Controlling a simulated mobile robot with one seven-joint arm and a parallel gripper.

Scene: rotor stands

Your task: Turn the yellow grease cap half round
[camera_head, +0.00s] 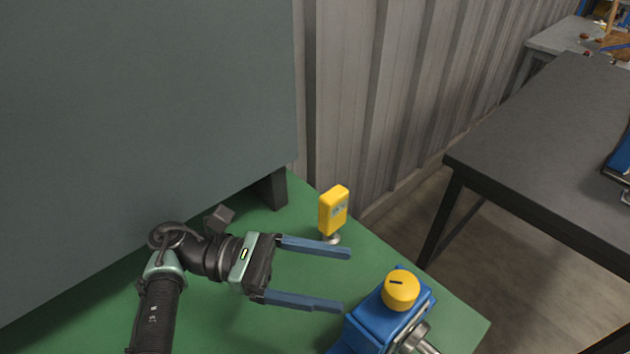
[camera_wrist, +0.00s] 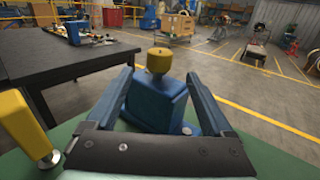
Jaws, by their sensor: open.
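The yellow grease cap (camera_head: 400,289) is a round knob with a dark slot mark on its top. It sits on top of a blue housing (camera_head: 366,325) at the front right of the green surface. In the wrist view the cap (camera_wrist: 160,60) stands upright on the blue housing (camera_wrist: 157,103), ahead of and between my fingers. My gripper (camera_head: 346,280) is open and empty, its two blue fingers pointing right. The fingertips are short of the cap and apart from it. In the wrist view my gripper (camera_wrist: 163,78) spans wide around the housing's outline.
A yellow box-shaped device (camera_head: 333,210) on a metal foot stands just behind my upper finger. A metal shaft (camera_head: 418,340) sticks out of the housing. A large grey panel (camera_head: 150,100) rises at left. A dark table (camera_head: 560,140) stands at right across a floor gap.

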